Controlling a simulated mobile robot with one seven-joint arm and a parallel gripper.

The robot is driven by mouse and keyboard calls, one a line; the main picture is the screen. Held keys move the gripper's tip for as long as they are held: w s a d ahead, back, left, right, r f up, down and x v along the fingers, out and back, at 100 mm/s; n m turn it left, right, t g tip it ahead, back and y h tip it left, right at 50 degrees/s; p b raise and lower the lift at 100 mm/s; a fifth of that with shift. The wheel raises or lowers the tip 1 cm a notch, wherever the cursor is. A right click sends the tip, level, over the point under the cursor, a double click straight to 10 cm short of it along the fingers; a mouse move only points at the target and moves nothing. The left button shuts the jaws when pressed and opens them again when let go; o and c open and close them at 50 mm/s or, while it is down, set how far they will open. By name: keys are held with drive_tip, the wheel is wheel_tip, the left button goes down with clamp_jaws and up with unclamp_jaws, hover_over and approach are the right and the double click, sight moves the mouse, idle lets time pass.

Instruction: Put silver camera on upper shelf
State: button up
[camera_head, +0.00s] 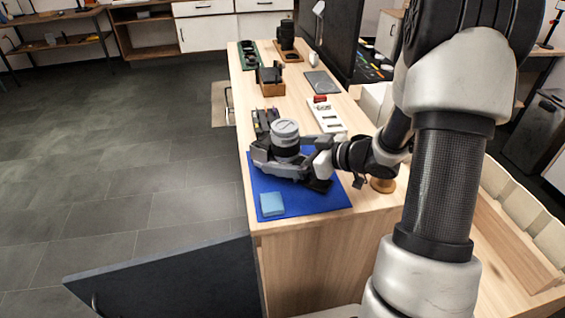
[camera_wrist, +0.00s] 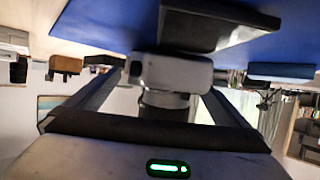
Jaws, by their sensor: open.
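The silver camera (camera_head: 285,130), with a silver top and a dark ring around its lens, is over the blue mat (camera_head: 297,203) on the wooden table. My gripper (camera_head: 288,168) is low over the mat at the camera, and its jaws are open. Contact with either finger cannot be told. Part of the camera's body is hidden by my gripper in the head view. Which shelf is the upper shelf is not clear.
A light-blue block (camera_head: 272,204) lies on the mat's front part. A white tray (camera_head: 326,116), a wooden box (camera_head: 271,87) and a dark flat pad (camera_head: 322,82) stand farther back. A shelf unit (camera_head: 146,20) is at the back left. The floor to the left is clear.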

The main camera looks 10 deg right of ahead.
drive_tip(key=shift+x, duration=0.8)
drive_tip(key=c, duration=1.5)
drive_tip(key=shift+r, duration=0.15)
drive_tip(key=c, duration=0.4)
